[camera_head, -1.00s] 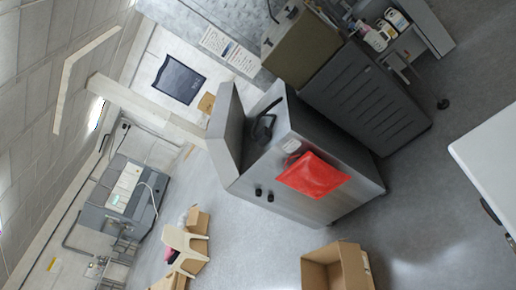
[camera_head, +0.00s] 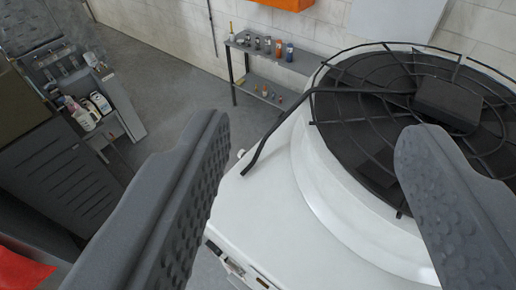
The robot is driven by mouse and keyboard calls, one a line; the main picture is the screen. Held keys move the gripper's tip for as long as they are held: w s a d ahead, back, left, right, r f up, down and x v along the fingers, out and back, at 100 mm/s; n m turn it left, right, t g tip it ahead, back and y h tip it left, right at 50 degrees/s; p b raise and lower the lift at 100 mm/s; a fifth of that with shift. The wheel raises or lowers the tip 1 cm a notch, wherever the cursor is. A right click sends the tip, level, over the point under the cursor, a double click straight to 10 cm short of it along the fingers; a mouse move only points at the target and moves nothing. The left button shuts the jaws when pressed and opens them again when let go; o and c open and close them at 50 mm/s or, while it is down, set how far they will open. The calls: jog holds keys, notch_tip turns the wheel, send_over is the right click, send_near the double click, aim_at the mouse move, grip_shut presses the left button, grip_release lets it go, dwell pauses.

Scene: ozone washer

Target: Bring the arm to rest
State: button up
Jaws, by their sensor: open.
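My gripper (camera_head: 313,150) is open, its two grey, bumpy-padded fingers wide apart at the left and right of the head camera view. Nothing is held between them. Beyond the gap stands a large white machine (camera_head: 266,205) with a round black wire guard (camera_head: 360,75) on top. The fingers hide parts of the machine and of the floor. I cannot tell how far the fingertips are from the machine.
A grey shelf (camera_head: 290,62) with small bottles stands by the white block wall. At left are a dark cabinet (camera_head: 55,185), a shelf unit with white bottles (camera_head: 100,103) and a red item (camera_head: 22,270). Grey floor (camera_head: 165,75) is open between them.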

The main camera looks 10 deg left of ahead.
notch_tip(320, 180, down, 20)
jog(key=b, duration=2)
jog(key=shift+f, duration=0.2)
jog(key=shift+r, duration=0.1)
jog(key=c, duration=0.4)
jog(key=shift+s, duration=0.1)
